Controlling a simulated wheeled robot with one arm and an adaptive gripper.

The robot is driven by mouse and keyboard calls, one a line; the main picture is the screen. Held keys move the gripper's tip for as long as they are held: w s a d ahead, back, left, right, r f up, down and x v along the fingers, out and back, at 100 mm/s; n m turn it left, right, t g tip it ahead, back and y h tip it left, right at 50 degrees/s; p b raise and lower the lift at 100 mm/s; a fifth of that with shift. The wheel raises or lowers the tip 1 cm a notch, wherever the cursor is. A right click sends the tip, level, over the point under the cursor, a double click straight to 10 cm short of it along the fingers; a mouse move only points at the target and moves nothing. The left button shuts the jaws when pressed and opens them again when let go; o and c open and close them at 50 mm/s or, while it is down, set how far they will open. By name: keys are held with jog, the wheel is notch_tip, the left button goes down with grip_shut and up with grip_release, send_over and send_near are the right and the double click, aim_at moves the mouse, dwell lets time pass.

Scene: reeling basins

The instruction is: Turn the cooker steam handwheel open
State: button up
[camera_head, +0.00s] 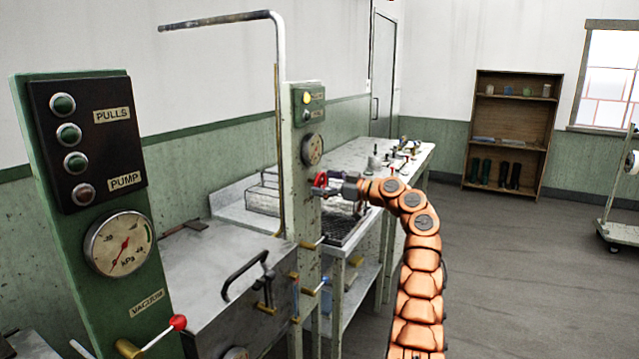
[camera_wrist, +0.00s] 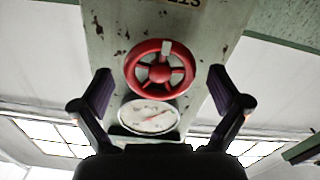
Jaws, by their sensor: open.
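The red steam handwheel (camera_wrist: 161,68) is mounted on the face of a pale green, chipped post (camera_wrist: 120,40). In the wrist view it lies between the two fingers of my gripper (camera_wrist: 162,90), which are spread wide on either side and do not touch it. The wheel has spokes, a hub and a pale tab on its rim. In the head view the wheel (camera_head: 320,180) is a small red shape, partly hidden by my gripper (camera_head: 335,186) at the post. Whether the fingertips reach the wheel's depth cannot be told.
A round gauge (camera_wrist: 148,116) sits beside the wheel on the post. A green panel (camera_head: 90,200) with buttons, a gauge and a red-knobbed lever stands at left. A metal cooker box (camera_head: 215,270) with a black handle is in front. Open floor (camera_head: 510,260) lies to the right.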

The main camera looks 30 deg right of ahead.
jog(key=v, duration=1)
jog(key=shift+s, duration=0.15)
jog(key=shift+d+f, duration=0.1)
jog(key=shift+d, duration=0.1)
